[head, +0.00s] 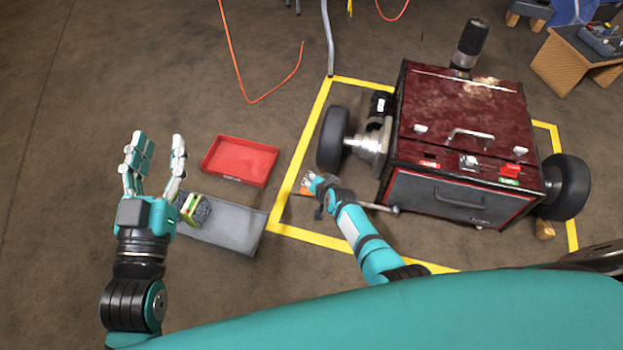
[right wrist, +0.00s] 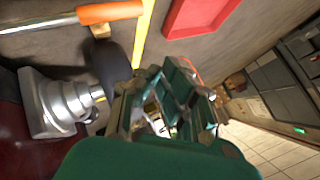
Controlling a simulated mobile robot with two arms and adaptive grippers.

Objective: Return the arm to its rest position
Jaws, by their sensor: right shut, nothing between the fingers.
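My right arm reaches up from the bottom edge in the head view. Its right gripper (head: 312,181) is small there, over the left part of the yellow floor frame, beside the dark red cart. In the right wrist view the green fingers of the right gripper (right wrist: 172,95) are close together with nothing held. My left gripper (head: 157,150) stands upright at the left, its fingers spread apart and empty. An orange-handled bar (head: 370,205) lies behind my right forearm, partly hidden; its orange handle (right wrist: 110,12) shows in the right wrist view, apart from the fingers.
The dark red cart (head: 460,110) with black wheels stands right of my right gripper. An orange cable (head: 237,70) crosses the clear floor behind.

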